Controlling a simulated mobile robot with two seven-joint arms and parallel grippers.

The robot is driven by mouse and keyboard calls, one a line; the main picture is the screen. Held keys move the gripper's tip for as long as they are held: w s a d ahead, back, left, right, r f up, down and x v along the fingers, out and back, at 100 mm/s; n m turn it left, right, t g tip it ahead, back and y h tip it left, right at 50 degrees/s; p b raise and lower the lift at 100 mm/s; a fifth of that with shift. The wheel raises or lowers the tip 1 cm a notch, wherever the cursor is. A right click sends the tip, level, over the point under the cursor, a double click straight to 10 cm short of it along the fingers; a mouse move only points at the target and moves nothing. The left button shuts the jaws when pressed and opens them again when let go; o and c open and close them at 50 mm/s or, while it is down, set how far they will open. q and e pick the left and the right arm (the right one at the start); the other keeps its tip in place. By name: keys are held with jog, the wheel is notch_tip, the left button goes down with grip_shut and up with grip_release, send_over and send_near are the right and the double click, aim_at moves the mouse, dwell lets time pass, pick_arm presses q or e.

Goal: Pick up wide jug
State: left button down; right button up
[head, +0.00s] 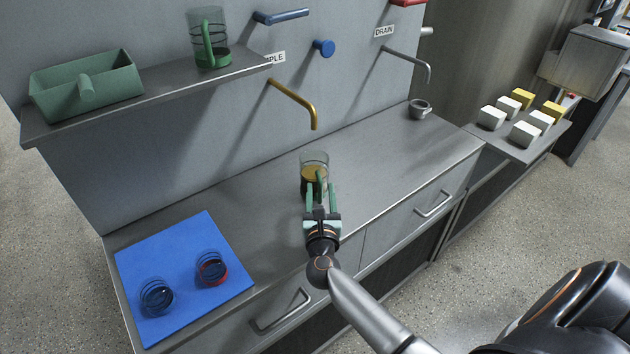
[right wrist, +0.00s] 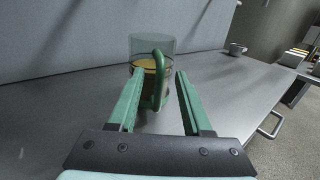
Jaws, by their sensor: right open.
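A wide glass jug (head: 314,168) with a green handle and amber liquid inside stands upright on the grey counter, under the yellow tap. It also shows in the right wrist view (right wrist: 148,68). My right gripper (head: 320,190) is open, its two green fingers pointing at the jug. In the right wrist view the jug's handle (right wrist: 160,75) lies between the fingertips or just beyond them; I see no contact. My left gripper is not in view.
A blue mat (head: 187,245) with two small glass vessels (head: 157,297) lies at the left. A shelf above holds a green bin (head: 88,88) and another green-handled jug (head: 209,45). A yellow tap (head: 295,100) hangs over the counter. A small grey cup (head: 419,109) stands right.

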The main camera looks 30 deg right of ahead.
jog(key=shift+x, duration=0.85)
grip_shut()
dwell(0.8)
